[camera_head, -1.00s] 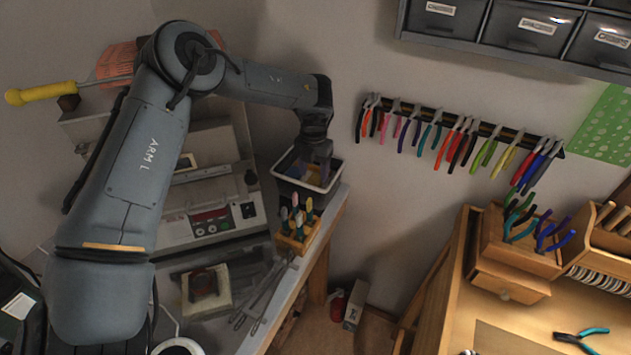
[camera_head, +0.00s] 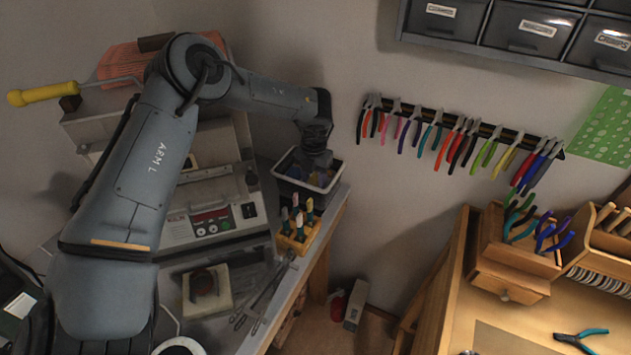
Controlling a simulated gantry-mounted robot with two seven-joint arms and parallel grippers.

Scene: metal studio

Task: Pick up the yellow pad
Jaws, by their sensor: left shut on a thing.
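A small black bin with a white rim (camera_head: 334,186) stands at the back corner of the grey bench. Pads lie in it; a bluish one (camera_head: 295,171) shows, with dull orange-brown patches near it. I cannot clearly make out the yellow pad, as my gripper and the bin's wall cover much of the inside. My left gripper (camera_head: 319,161) points down into the bin. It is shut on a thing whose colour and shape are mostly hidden. My right gripper is out of view.
A wooden block of upright tools (camera_head: 298,238) stands just in front of the bin. A grey machine with a red display (camera_head: 212,222) is left of it. Pliers hang on a wall rack (camera_head: 460,130) to the right. A gap separates the bench from the wooden workbench (camera_head: 455,270).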

